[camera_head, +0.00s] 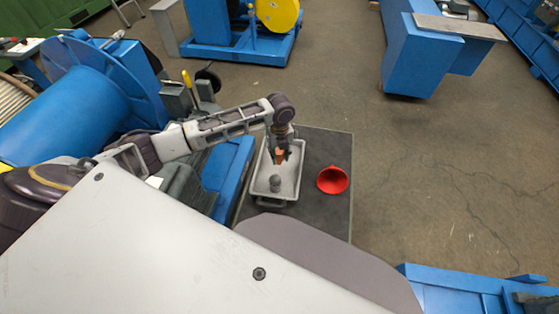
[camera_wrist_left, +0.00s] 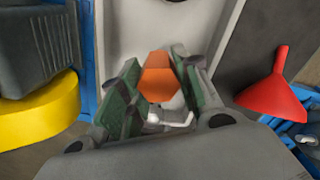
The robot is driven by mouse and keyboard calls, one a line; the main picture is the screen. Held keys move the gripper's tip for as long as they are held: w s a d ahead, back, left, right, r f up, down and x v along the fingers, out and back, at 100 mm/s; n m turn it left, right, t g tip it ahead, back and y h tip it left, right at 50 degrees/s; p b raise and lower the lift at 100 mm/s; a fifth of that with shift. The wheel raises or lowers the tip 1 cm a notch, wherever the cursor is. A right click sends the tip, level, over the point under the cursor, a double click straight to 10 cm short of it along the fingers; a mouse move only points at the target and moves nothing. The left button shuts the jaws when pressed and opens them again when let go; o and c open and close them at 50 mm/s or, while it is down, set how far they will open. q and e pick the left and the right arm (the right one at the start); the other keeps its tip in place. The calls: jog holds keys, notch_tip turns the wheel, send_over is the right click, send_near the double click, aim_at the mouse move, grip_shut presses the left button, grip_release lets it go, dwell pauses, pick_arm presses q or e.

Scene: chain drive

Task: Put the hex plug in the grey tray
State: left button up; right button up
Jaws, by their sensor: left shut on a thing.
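The hex plug looks orange (camera_wrist_left: 157,78) in the left wrist view, between the two fingers of my left gripper (camera_wrist_left: 152,100). My left gripper (camera_head: 281,153) is shut on it and holds it over the grey tray (camera_head: 290,184). The plug shows as a small orange piece (camera_head: 280,156) in the head view. The tray is a shallow rectangle with a pale inside. Whether the plug touches the tray floor cannot be told. My right gripper is not in view.
Blue machinery (camera_head: 225,175) borders the left side.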

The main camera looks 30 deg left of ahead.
aim_at(279, 160)
pick_arm(q)
jog(key=shift+f, duration=0.1)
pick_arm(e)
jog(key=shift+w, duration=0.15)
pick_arm(q)
jog(key=shift+f, duration=1.85)
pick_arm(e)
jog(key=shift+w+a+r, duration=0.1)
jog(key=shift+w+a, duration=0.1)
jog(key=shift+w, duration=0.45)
pick_arm(q)
jog(key=shift+f, duration=0.15)
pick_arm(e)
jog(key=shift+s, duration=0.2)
